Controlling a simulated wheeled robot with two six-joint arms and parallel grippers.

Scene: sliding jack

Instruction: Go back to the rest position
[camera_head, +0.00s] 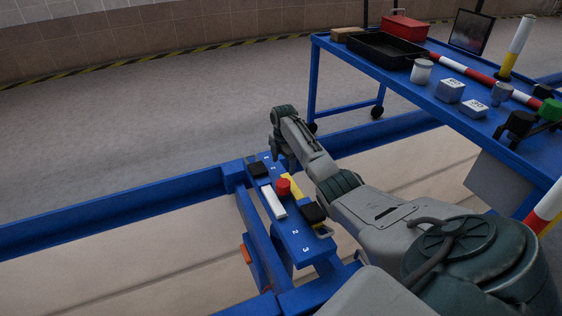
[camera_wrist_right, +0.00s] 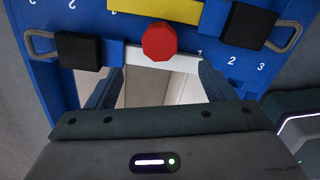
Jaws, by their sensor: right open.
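My right arm reaches in from the lower right of the head view, and its right gripper (camera_head: 280,165) is at the far end of a blue sliding jack (camera_head: 298,251). In the right wrist view the right gripper's fingers (camera_wrist_right: 157,88) are apart with nothing between them. The jack carries a red knob (camera_head: 283,186), a white bar (camera_head: 273,202), a yellow piece (camera_head: 291,188) and two black blocks. The red knob (camera_wrist_right: 159,42) and white bar (camera_wrist_right: 160,62) lie just beyond the fingertips in the wrist view. My left gripper is not in view.
Blue rails (camera_head: 120,211) cross the pit. The floor at upper left is clear.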

